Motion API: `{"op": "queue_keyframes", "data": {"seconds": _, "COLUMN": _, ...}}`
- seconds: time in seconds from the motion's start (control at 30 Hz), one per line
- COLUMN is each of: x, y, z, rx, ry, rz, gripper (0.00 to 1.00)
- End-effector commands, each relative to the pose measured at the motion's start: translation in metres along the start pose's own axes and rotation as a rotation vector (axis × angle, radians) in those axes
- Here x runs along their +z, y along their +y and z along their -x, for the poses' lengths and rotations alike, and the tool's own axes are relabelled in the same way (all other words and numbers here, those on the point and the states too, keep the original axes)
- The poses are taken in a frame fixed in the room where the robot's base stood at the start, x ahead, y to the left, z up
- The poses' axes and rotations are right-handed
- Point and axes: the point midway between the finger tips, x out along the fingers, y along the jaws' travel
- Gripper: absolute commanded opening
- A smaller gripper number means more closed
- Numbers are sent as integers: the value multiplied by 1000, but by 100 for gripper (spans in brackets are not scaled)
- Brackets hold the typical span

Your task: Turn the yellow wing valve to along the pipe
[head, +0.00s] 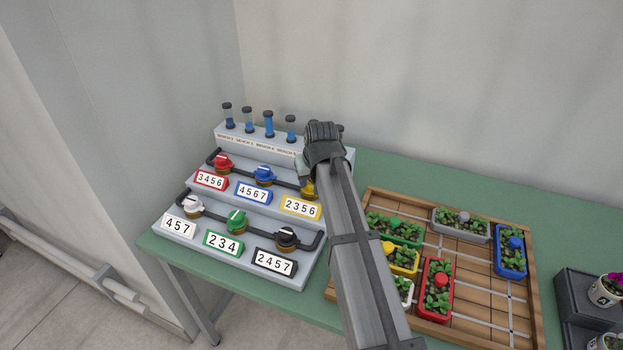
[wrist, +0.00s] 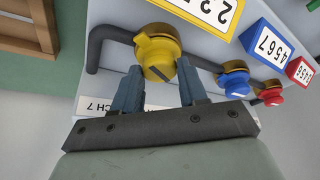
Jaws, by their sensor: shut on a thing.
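The yellow wing valve (wrist: 158,50) sits on the upper dark pipe (wrist: 112,34) of a grey stepped panel, near that pipe's bent end. My gripper (wrist: 159,68) has its two blue-grey fingers on either side of the yellow wing and is shut on it. A dark line marks the wing's near face; its exact angle to the pipe is hard to tell. In the head view only a sliver of the yellow valve (head: 308,189) shows, left of my arm, which hides the rest. The label 2356 (head: 301,207) stands below it.
On the same pipe are a blue valve (head: 263,173) and a red valve (head: 222,161). White (head: 192,203), green (head: 236,217) and black (head: 286,237) valves sit on the lower pipe. Small bottles stand behind. A wooden planter tray (head: 480,330) lies to the right.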

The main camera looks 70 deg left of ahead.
Motion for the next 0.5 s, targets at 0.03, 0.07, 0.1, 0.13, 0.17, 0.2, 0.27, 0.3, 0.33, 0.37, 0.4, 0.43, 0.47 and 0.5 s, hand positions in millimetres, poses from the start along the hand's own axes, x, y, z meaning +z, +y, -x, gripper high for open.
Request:
{"op": "queue_keyframes", "data": {"seconds": 0.03, "x": 0, "y": 0, "z": 0, "rx": 0, "ry": 0, "rz": 0, "gripper": 22}}
{"op": "queue_keyframes", "data": {"seconds": 0.07, "x": 0, "y": 0, "z": 0, "rx": 0, "ry": 0, "rz": 0, "gripper": 19}}
{"op": "queue_keyframes", "data": {"seconds": 0.1, "x": 0, "y": 0, "z": 0, "rx": 0, "ry": 0, "rz": 0, "gripper": 15}}
{"op": "queue_keyframes", "data": {"seconds": 0.13, "x": 0, "y": 0, "z": 0, "rx": 0, "ry": 0, "rz": 0, "gripper": 12}}
{"op": "queue_keyframes", "data": {"seconds": 0.17, "x": 0, "y": 0, "z": 0, "rx": 0, "ry": 0, "rz": 0, "gripper": 12}}
{"op": "queue_keyframes", "data": {"seconds": 0.2, "x": 0, "y": 0, "z": 0, "rx": 0, "ry": 0, "rz": 1, "gripper": 12}}
{"op": "queue_keyframes", "data": {"seconds": 0.27, "x": 0, "y": 0, "z": 0, "rx": -2, "ry": 0, "rz": 4, "gripper": 12}}
{"op": "queue_keyframes", "data": {"seconds": 0.3, "x": 0, "y": 0, "z": 0, "rx": -4, "ry": 0, "rz": 8, "gripper": 12}}
{"op": "queue_keyframes", "data": {"seconds": 0.33, "x": 0, "y": 0, "z": 0, "rx": -6, "ry": 0, "rz": 13, "gripper": 12}}
{"op": "queue_keyframes", "data": {"seconds": 0.37, "x": 0, "y": 0, "z": 0, "rx": -9, "ry": 0, "rz": 20, "gripper": 12}}
{"op": "queue_keyframes", "data": {"seconds": 0.4, "x": 0, "y": 1, "z": 0, "rx": -13, "ry": 0, "rz": 32, "gripper": 12}}
{"op": "queue_keyframes", "data": {"seconds": 0.43, "x": 0, "y": 1, "z": 0, "rx": -17, "ry": 0, "rz": 42, "gripper": 12}}
{"op": "queue_keyframes", "data": {"seconds": 0.47, "x": 0, "y": 1, "z": 0, "rx": -22, "ry": 0, "rz": 55, "gripper": 12}}
{"op": "queue_keyframes", "data": {"seconds": 0.5, "x": 0, "y": 1, "z": 0, "rx": -31, "ry": 0, "rz": 73, "gripper": 12}}
